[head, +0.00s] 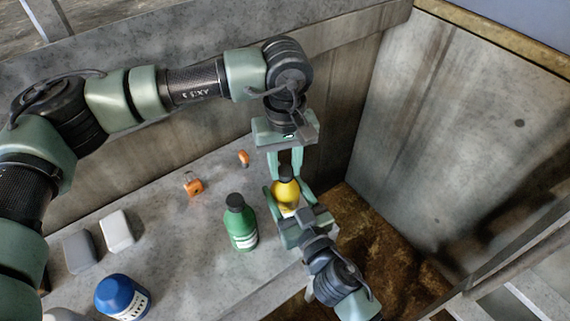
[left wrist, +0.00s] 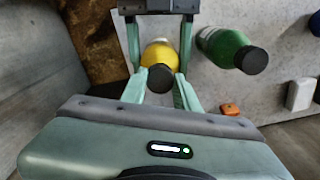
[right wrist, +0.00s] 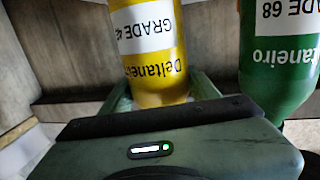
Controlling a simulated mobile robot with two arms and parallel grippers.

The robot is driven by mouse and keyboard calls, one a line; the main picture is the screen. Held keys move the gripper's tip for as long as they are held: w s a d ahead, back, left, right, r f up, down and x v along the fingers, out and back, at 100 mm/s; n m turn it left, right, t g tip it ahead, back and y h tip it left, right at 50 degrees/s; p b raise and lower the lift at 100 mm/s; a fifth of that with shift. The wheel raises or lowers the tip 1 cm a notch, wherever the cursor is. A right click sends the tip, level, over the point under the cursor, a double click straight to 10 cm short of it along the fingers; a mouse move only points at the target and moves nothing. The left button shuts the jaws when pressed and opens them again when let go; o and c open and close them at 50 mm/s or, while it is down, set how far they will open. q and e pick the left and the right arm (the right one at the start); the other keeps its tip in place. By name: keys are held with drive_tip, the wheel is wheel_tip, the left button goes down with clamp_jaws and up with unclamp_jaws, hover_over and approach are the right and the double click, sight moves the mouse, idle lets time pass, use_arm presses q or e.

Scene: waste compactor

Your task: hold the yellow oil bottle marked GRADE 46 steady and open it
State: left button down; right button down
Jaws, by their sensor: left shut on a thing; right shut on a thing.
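The yellow oil bottle (head: 285,195) with a black cap (head: 286,173) stands upright near the slab's right end. Its label reads GRADE 46, upside down, in the right wrist view (right wrist: 150,60); the last digit is partly cut. My right gripper (head: 287,197) is shut on the bottle's body from the near side, its fingers on either side. My left gripper (head: 285,166) comes down from above and is shut on the black cap, which also shows between its fingers in the left wrist view (left wrist: 161,78). The cap sits on the bottle; whether it is loosened cannot be told.
A green bottle (head: 241,228) marked GRADE 68 stands close left of the yellow one. A blue bottle (head: 121,296), grey and white blocks (head: 117,231), an orange padlock (head: 193,185) and a small orange item (head: 243,158) are farther left. Right of the slab is a rusty pit (head: 385,245).

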use_arm(q)
drive_tip(key=n, duration=0.7)
drive_tip(key=shift+n, duration=0.3)
drive_tip(key=n, duration=1.8)
drive_tip(key=shift+r+n, duration=0.1)
drive_tip(key=shift+n, duration=0.3)
drive_tip(key=n, duration=0.4)
drive_tip(key=shift+n, duration=0.4)
drive_tip(key=n, duration=0.4)
drive_tip(key=shift+n, duration=0.4)
drive_tip(key=n, duration=0.4)
drive_tip(key=shift+n, duration=0.3)
drive_tip(key=n, duration=0.4)
